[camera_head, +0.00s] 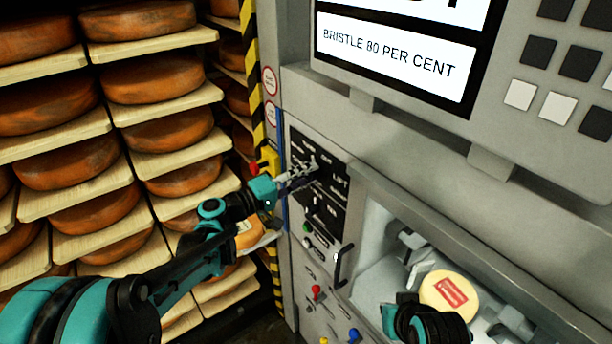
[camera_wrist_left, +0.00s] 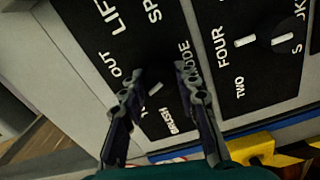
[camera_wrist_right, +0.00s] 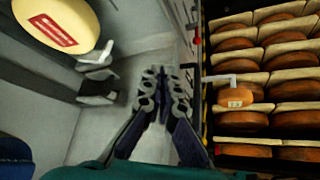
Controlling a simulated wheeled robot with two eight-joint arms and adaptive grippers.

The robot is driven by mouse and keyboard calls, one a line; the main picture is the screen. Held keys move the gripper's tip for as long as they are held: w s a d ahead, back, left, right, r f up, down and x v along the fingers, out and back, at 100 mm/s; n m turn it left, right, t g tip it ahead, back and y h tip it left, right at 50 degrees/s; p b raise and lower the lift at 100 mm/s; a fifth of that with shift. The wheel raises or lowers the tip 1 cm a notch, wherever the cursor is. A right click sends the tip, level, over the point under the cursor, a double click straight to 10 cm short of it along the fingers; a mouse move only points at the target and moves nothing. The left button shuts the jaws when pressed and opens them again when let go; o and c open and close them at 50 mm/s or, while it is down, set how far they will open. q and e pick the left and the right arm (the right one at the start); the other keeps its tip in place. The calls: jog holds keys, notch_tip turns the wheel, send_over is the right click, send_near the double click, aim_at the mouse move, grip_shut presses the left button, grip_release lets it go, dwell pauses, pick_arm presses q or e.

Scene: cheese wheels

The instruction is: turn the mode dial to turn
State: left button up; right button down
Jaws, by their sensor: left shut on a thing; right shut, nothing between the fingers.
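The mode dial (camera_wrist_left: 155,76) is a dark knob on a black panel with white lettering. In the left wrist view it lies between the fingers of my left gripper (camera_wrist_left: 158,100), which is shut on it. OUT, LIFT, BRUSH and part of MODE can be read around it; a short white mark shows between the fingers. In the head view my left gripper (camera_head: 305,173) meets the panel (camera_head: 333,217), and its fingers hide most of the dial. My right gripper (camera_wrist_right: 165,88) is shut and empty, near the open bay.
A second dial (camera_wrist_left: 280,34) sits beside the first, near FOUR and TWO. A screen (camera_head: 395,52) reads BRISTLE 80 PER CENT. A pale cheese wheel (camera_head: 448,292) with a red label lies in the bay. Shelves of orange wheels (camera_head: 152,77) fill the left. A black handle (camera_head: 343,265) projects below the panel.

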pick_arm(q)
jog(key=shift+f, duration=0.1)
jog(key=o, duration=1.1)
jog(key=shift+o, duration=0.2)
jog(key=v, duration=1.2)
